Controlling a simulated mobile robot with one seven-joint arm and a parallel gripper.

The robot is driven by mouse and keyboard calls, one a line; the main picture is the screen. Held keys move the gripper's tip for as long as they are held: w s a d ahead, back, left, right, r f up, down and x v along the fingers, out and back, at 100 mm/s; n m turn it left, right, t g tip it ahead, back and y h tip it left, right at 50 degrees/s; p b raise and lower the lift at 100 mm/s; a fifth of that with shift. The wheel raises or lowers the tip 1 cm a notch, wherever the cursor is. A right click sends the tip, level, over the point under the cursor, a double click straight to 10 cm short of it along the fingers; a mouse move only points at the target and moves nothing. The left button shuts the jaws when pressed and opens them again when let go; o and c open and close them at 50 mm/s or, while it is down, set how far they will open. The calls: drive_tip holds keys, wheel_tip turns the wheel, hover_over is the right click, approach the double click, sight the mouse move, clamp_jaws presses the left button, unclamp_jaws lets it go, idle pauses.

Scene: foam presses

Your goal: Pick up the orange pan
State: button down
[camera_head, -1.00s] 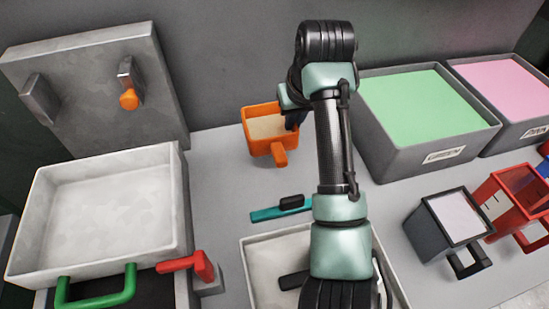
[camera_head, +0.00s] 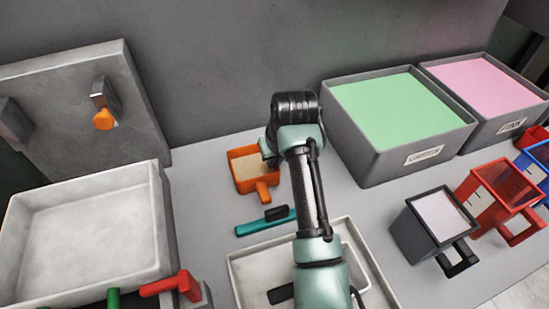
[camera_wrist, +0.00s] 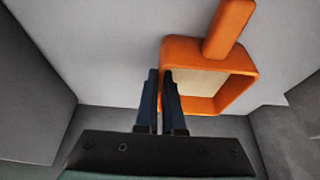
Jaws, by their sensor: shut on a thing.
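The orange pan (camera_head: 243,187) is a square box with a stub handle and a pale inside. It is on the grey worktop, or just above it; I cannot tell which. In the wrist view the pan (camera_wrist: 211,50) is seen with its handle pointing up in the picture. My gripper (camera_wrist: 160,78) is shut on the pan's wall, with one dark finger inside the rim and one outside. In the head view my arm hides the fingers and part of the pan's right side.
A teal tool (camera_head: 264,223) and a white tray (camera_head: 243,268) lie in front of the pan. Bins of green (camera_head: 372,158) and pink (camera_head: 534,114) stand at the back right. A dark grey pan (camera_head: 414,236) and red pans stand right. A press (camera_head: 150,205) is left.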

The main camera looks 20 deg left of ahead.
drive_tip(key=c, duration=1)
unclamp_jaws()
drive_tip(key=shift+r, duration=0.35)
drive_tip(key=p+v, duration=0.1)
drive_tip(key=v, duration=1)
drive_tip(key=shift+s+d+r, duration=0.1)
drive_tip(key=shift+r, duration=0.2)
